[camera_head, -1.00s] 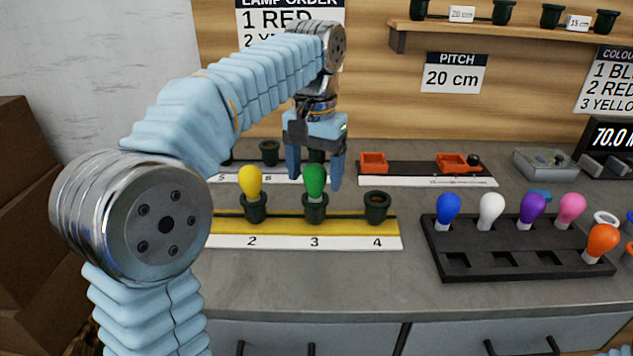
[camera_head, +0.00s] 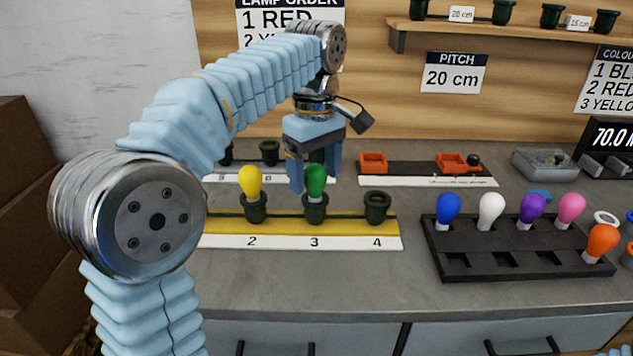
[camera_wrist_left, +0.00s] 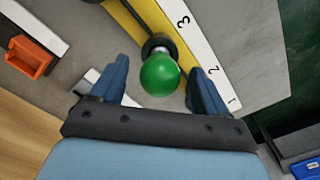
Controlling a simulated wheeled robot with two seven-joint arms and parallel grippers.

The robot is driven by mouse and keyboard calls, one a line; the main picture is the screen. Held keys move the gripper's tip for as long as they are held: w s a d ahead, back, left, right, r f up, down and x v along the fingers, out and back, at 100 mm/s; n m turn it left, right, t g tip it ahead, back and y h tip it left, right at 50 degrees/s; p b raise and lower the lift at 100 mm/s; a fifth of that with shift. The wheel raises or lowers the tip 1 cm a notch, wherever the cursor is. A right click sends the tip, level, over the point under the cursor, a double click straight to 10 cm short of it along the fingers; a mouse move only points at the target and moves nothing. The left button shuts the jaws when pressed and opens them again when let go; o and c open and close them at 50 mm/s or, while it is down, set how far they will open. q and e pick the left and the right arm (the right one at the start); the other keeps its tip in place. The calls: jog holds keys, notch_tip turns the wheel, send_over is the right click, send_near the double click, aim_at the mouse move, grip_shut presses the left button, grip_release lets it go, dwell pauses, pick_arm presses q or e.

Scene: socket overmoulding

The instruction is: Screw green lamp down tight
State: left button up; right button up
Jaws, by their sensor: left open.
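The green lamp (camera_head: 316,180) stands upright in the dark socket (camera_head: 315,210) at number 3 on the yellow-striped strip (camera_head: 285,240). In the left wrist view the green lamp (camera_wrist_left: 160,74) sits between the two fingers, with a gap on each side. My left gripper (camera_head: 315,180) is open and points down around the green lamp, its fingers apart from it. The fingers also show in the left wrist view (camera_wrist_left: 158,85). My right gripper is not in view.
A yellow lamp (camera_head: 250,182) stands in socket 2, just left of the green one. Socket 4 (camera_head: 377,207) is empty. A black tray (camera_head: 432,245) with several coloured lamps lies to the right. Orange bins (camera_head: 374,163) stand behind. The grey bench front is clear.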

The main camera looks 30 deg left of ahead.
pick_arm(q)
jog(key=n, duration=0.9)
jog(key=shift+n, duration=0.4)
jog(key=c, duration=0.9)
jog(key=m, duration=0.4)
jog(key=shift+m, duration=0.3)
jog(key=shift+c, duration=0.4)
